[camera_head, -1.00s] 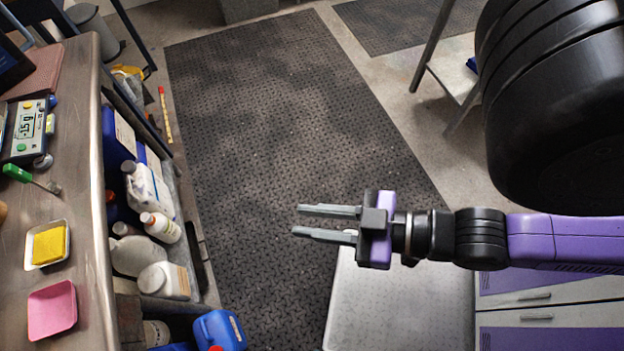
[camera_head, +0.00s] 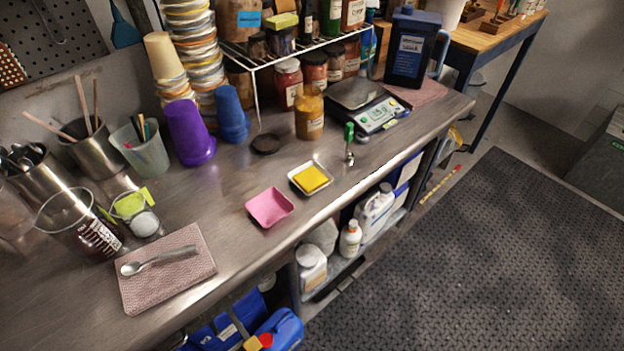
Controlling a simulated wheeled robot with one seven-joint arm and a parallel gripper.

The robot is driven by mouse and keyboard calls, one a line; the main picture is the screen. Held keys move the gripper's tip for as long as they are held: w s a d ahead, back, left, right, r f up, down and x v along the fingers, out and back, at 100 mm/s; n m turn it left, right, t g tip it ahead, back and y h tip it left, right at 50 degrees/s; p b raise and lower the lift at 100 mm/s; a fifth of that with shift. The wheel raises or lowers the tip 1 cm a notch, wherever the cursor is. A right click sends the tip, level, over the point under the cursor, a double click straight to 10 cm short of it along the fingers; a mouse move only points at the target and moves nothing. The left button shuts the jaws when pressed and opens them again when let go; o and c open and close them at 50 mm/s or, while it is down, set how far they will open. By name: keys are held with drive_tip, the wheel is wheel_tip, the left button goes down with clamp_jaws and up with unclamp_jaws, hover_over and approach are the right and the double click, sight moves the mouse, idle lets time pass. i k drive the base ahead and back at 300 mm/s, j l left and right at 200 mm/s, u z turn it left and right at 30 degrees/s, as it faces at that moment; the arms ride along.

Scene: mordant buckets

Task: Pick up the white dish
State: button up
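The white dish (camera_head: 296,186) is a small square dish near the front edge of the metal bench. A yellow block or sponge-like piece (camera_head: 311,178) lies in it and covers most of its inside. A pink dish (camera_head: 270,207) stands just to its left, apart from it. My gripper is outside the current view, so I cannot see whether it is open or shut.
A green-handled tool (camera_head: 349,145), an amber jar (camera_head: 309,112) and a scale (camera_head: 378,114) stand behind and right of the dish. A folded cloth (camera_head: 196,270) with a spoon lies at left. Bottles (camera_head: 350,240) fill the shelf below. The matted floor (camera_head: 480,260) is clear.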

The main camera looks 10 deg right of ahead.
sight(310, 177)
drive_tip(key=i+l+u, duration=0.1)
drive_tip(key=u, duration=0.25)
drive_tip(key=i+l+u, duration=0.1)
drive_tip(key=l+u, duration=0.45)
drive_tip(key=u, duration=0.15)
drive_tip(key=i+l, duration=0.05)
